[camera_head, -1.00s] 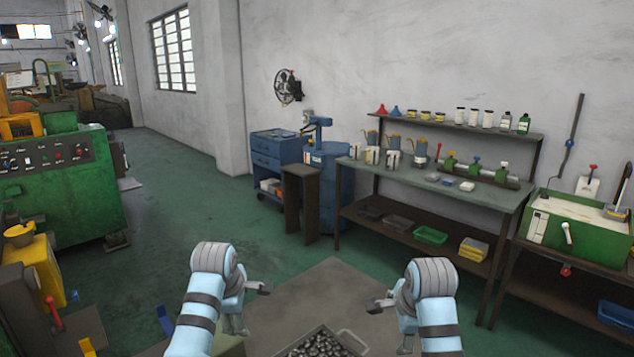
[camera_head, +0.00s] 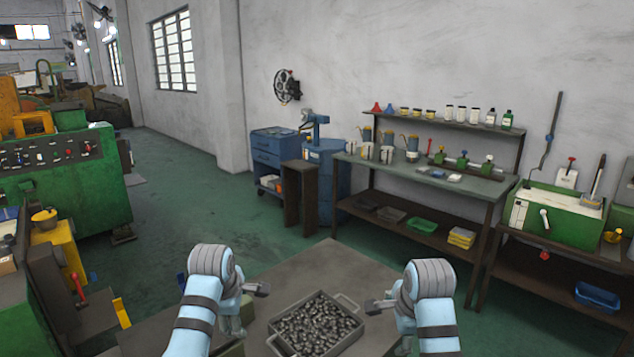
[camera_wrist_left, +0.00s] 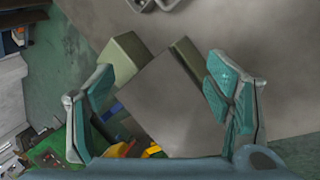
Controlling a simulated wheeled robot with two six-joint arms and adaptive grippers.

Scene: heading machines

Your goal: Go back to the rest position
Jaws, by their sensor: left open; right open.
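In the head view both of my light blue arms come in from the bottom edge. My right gripper (camera_head: 378,306) is on the right side of a metal tray (camera_head: 347,343) of dark metal parts, open and empty. My left gripper (camera_head: 258,290) is on the left side of the tray, partly hidden by its own arm. In the left wrist view the two teal-padded fingers of my left gripper (camera_wrist_left: 165,105) stand wide apart with nothing held between them. Neither gripper touches the tray, as far as I can see.
The tray sits on a grey table top (camera_head: 330,262). A green machine (camera_head: 65,180) stands at the left. A workbench (camera_head: 425,178) with bottles and cans runs along the right wall, beside a green tank (camera_head: 560,215). Green floor (camera_head: 185,210) is open in the middle.

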